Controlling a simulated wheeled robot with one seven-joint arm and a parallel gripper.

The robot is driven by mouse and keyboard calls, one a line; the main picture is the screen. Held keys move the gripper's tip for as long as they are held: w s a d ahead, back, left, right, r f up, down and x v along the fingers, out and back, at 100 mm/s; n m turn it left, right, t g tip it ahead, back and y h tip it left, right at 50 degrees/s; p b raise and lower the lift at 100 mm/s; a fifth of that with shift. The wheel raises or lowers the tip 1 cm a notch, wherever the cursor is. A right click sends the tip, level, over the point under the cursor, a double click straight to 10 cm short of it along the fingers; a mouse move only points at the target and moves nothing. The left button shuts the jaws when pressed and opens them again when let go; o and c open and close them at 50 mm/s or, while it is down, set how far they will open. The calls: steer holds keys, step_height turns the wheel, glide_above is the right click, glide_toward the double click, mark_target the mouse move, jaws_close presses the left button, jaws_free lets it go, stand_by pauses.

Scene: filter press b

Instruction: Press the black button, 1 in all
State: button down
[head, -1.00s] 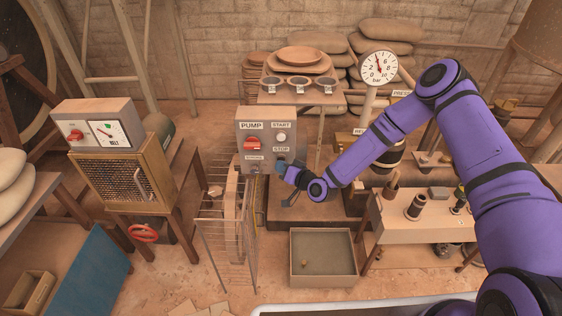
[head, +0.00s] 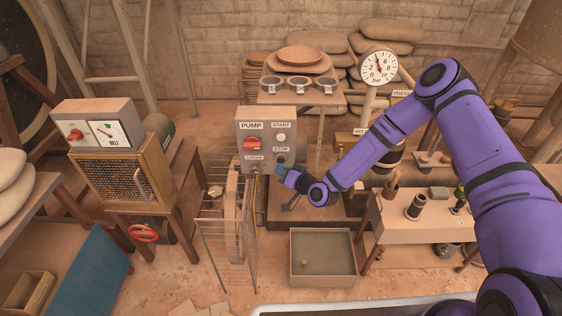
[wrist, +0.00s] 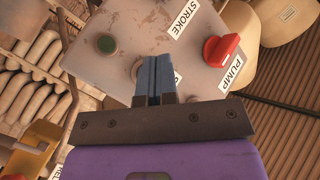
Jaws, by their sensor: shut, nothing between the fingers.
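The black button (head: 281,159) sits below the STOP label on the grey pump panel (head: 266,122), right of the red switch. In the wrist view a dark rounded edge just left of the fingers (wrist: 135,69) looks like this button, partly hidden. My gripper (head: 281,171) is shut and empty, its tips just below the black button in the head view. In the wrist view the shut fingers (wrist: 156,62) point at the panel; I cannot tell whether they touch it.
A white button (head: 281,137) is above, under START. A wire rack (head: 226,235) stands below left of the panel. An open box (head: 323,283) lies on the floor.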

steer(key=shift+s, duration=0.1)
steer(key=shift+s+a, duration=0.1)
steer(key=shift+s, duration=2.35)
steer(key=shift+w+r, duration=0.1)
